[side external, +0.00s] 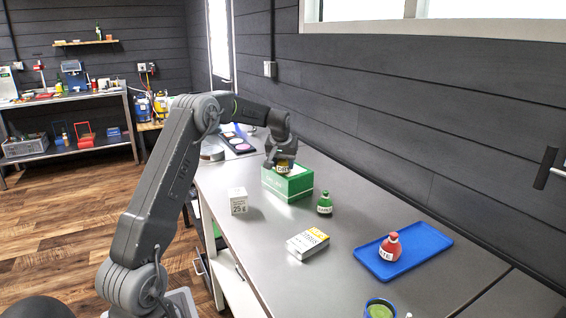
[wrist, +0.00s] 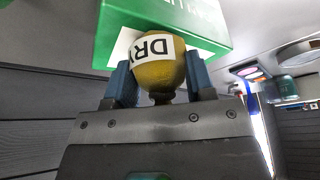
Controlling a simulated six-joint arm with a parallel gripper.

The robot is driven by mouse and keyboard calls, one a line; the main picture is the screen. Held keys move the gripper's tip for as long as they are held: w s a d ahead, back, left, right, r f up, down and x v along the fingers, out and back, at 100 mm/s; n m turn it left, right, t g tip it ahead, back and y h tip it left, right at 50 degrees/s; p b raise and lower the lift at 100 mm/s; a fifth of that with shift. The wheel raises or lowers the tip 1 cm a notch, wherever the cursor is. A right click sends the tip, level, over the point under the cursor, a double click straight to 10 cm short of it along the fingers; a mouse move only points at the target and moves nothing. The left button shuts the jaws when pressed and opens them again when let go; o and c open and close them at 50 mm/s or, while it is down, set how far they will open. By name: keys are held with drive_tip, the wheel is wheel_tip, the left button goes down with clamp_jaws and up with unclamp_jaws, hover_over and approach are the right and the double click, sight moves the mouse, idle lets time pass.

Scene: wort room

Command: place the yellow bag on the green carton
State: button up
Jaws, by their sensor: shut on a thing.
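The yellow bag (wrist: 158,72), with a white label reading "DRY", is between the two blue fingers of my gripper (wrist: 160,85) in the wrist view. In the side external view my gripper (side external: 283,160) is shut on the bag (side external: 284,168), over the top of the green carton (side external: 288,184). The carton has a white label and also shows behind the bag in the wrist view (wrist: 205,25). The bag appears at the carton's top; I cannot tell whether it touches it.
A white cube box (side external: 238,201), a green bag (side external: 325,203) and a white-and-yellow box (side external: 308,243) stand on the grey table. A red bag (side external: 391,247) sits on a blue tray (side external: 430,244). A green-filled bowl (side external: 379,309) is at the front edge. Dark panels (side external: 242,144) lie behind my gripper.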

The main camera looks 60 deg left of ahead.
drive_tip(key=shift+f, duration=0.1)
drive_tip(key=o, duration=0.9)
